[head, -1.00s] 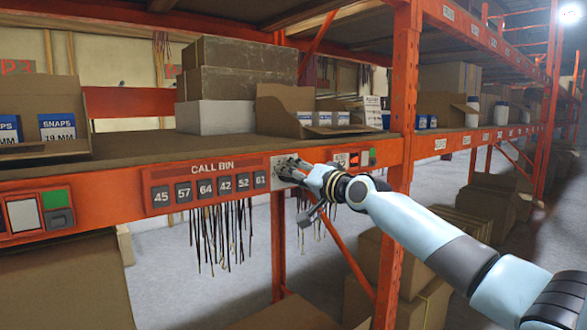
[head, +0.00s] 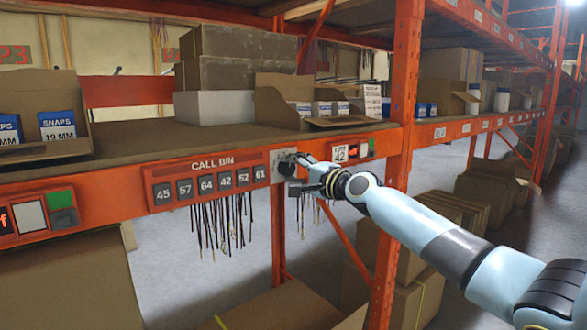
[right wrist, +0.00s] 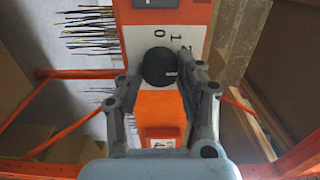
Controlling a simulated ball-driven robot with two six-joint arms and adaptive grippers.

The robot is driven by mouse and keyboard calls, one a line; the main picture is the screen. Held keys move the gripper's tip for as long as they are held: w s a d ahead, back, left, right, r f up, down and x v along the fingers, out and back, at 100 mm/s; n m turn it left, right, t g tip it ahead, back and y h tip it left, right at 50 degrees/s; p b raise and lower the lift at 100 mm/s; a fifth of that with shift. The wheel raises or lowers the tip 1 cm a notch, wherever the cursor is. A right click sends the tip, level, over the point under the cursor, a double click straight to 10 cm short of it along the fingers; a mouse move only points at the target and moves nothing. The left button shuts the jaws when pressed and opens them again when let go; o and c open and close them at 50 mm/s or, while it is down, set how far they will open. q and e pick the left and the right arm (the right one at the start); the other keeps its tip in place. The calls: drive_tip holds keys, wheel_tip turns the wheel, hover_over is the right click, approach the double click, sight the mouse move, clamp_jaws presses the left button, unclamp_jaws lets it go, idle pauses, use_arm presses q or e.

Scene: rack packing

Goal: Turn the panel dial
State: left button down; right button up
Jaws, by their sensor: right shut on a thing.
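The panel dial is a round black knob (head: 285,168) on a pale plate on the orange shelf beam, just right of the CALL BIN panel (head: 210,180). In the right wrist view the black knob (right wrist: 159,67) lies between my fingertips, with the digits 0, 1 and 2 printed on the plate near it. My right gripper (head: 298,173) comes in from the right and is shut on the knob; it also shows in the right wrist view (right wrist: 160,78). The knob's pointer mark is too small to read. My left gripper is not in view.
A small label and red display (head: 346,152) sit on the beam right of the dial. An orange upright (head: 400,120) stands close behind my right arm. Dark straps (head: 225,222) hang below the beam. Boxes (head: 240,60) stand on the shelf above.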

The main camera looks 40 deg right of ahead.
idle(0.3)
drive_tip(key=o, duration=1.1)
drive_tip(key=shift+s, duration=0.2)
drive_tip(key=s, duration=0.7)
drive_tip(key=shift+d, duration=0.3)
drive_tip(key=shift+f, duration=0.1)
